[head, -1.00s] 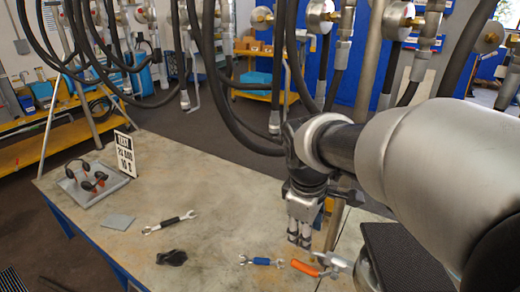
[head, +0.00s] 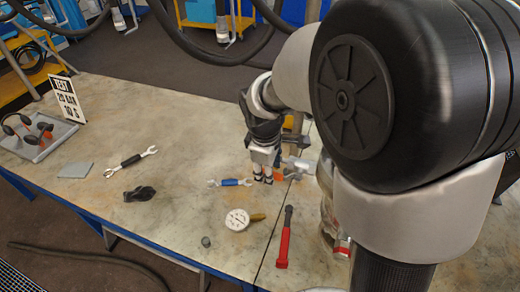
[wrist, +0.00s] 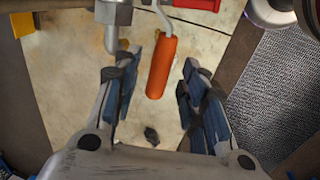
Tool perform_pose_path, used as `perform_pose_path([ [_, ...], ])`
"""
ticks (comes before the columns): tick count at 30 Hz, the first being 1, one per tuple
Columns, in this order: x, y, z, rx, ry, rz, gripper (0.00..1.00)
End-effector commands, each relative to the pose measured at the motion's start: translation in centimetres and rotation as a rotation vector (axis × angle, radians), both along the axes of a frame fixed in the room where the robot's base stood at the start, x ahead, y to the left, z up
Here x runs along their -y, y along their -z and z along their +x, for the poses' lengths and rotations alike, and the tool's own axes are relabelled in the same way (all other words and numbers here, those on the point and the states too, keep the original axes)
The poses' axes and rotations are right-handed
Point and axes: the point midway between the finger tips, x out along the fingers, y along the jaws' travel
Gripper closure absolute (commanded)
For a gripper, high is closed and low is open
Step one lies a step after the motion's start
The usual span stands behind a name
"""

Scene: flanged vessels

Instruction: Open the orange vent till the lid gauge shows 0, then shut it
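The orange vent handle (wrist: 160,68) hangs from a bent metal rod in the wrist view, beside a metal pipe fitting (wrist: 113,15). My gripper (wrist: 160,62) is open, with one blue-padded finger on each side of the handle and a visible gap at both. In the head view my gripper (head: 262,178) points down at the bench, and a little of the orange handle (head: 278,174) shows just right of the fingers. The vessel (head: 328,235) is mostly hidden behind my arm. I cannot make out a gauge on its lid.
A loose dial gauge (head: 237,219) with a brass stem lies on the bench (head: 190,200); its reading is too small to tell. A red-handled tool (head: 285,238), a blue wrench (head: 229,182), a black-handled wrench (head: 131,160) and a black clamp-like item (head: 139,193) lie around.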

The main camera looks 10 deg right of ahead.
Motion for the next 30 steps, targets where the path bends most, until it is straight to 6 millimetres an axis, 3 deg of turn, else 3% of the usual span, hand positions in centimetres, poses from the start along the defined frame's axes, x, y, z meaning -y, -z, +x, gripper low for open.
perform_pose_path([
  [12, 0.10, 0.86, 0.14, 0.000, 0.001, 0.000, 0.61],
  [30, 0.09, 0.84, 0.14, 0.000, 0.001, 0.000, 1.00],
])
